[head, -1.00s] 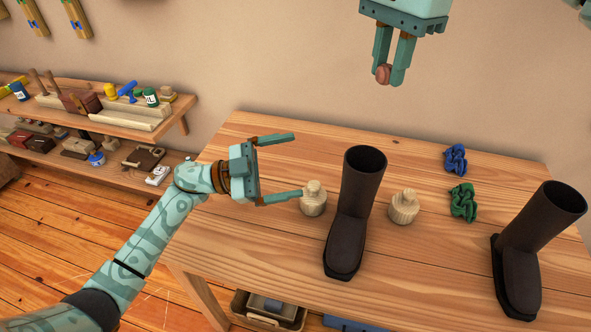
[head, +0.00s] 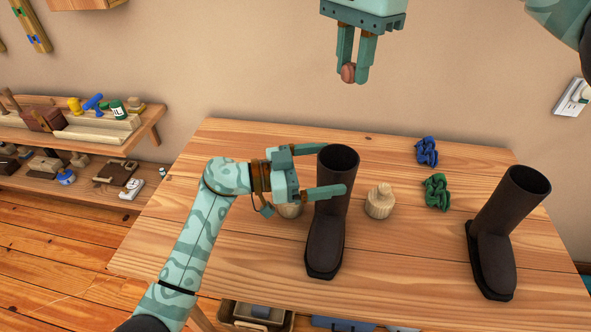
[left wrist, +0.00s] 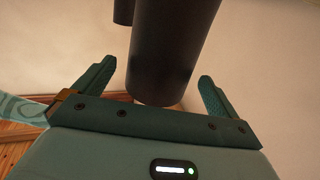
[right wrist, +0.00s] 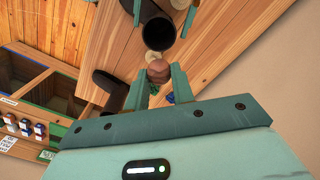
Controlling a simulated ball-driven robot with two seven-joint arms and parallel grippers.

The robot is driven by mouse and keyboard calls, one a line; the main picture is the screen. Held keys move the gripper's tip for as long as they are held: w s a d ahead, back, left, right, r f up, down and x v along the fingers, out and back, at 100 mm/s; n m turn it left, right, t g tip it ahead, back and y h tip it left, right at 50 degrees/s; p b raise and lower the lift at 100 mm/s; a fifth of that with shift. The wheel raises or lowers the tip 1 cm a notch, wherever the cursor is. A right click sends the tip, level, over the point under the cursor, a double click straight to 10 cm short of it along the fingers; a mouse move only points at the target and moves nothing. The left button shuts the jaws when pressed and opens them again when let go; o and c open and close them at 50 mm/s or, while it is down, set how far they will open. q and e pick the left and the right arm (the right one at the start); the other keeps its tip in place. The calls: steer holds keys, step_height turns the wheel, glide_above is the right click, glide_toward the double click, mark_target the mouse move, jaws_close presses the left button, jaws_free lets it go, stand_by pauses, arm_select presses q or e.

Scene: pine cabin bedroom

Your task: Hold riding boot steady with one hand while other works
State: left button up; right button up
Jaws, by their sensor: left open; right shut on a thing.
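The dark brown riding boot (head: 327,232) stands upright at the middle of the wooden table. My left gripper (head: 333,168) is open, with one finger on each side of the boot shaft. In the left wrist view the shaft (left wrist: 172,45) stands between the fingers, with gaps showing on both sides. My right gripper (head: 353,78) is shut on a small rounded brown thing (head: 348,72), high above the boot. That thing also shows between the fingertips in the right wrist view (right wrist: 158,71). A second boot (head: 492,240) stands at the table's right.
Blue (head: 427,151) and green (head: 436,191) tangled pieces lie behind.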

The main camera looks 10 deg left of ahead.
arm_select(q)
steer(key=shift+x, duration=0.95)
steer(key=c, duration=1.3)
steer(key=shift+c, duration=0.2)
arm_select(e)
step_height(320, 180, down, 11)
steer(key=d, duration=0.1)
steer(key=shift+d, duration=0.35)
steer(key=o, duration=1)
steer(key=shift+r, duration=0.1)
